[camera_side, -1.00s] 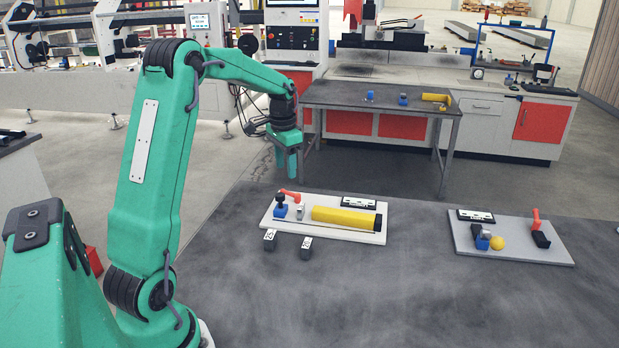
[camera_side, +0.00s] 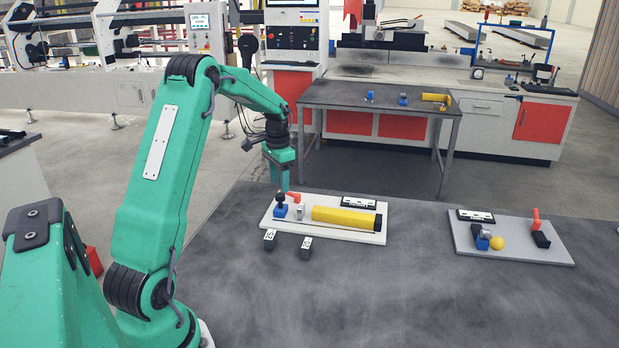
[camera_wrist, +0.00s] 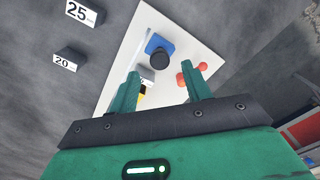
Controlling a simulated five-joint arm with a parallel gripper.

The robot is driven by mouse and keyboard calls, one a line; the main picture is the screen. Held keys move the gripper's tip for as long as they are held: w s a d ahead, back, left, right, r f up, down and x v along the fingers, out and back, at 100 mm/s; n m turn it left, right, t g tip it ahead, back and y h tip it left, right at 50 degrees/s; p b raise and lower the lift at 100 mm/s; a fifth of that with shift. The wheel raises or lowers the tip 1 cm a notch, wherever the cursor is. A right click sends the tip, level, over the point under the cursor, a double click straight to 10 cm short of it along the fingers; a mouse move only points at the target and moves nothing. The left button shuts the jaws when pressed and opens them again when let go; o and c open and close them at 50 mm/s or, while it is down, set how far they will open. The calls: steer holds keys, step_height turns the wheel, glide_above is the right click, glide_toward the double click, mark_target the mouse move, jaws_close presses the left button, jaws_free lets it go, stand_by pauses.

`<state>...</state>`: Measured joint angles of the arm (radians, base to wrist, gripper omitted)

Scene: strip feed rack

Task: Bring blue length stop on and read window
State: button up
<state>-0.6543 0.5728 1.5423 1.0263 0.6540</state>
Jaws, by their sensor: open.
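The blue length stop (camera_side: 280,212) is a small blue block with a black knob (camera_side: 280,198) at the left end of the white board (camera_side: 345,238). A display window (camera_side: 359,203) with a black frame lies at the board's back edge. My gripper (camera_side: 282,187) is above and just behind the stop, empty. In the wrist view, its two fingers (camera_wrist: 161,76) are spread apart, with the blue stop (camera_wrist: 153,42) and its black knob (camera_wrist: 160,59) ahead of the gap between them. I cannot read the window's text.
Dark blocks marked 25 (camera_wrist: 80,12) and 20 (camera_wrist: 66,60) stand in front. A grey board (camera_side: 510,254) with other parts is at right. The table between the boards is clear.

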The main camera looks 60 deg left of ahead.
mark_target(280, 194)
steer(key=shift+f, duration=2.25)
jaws_close()
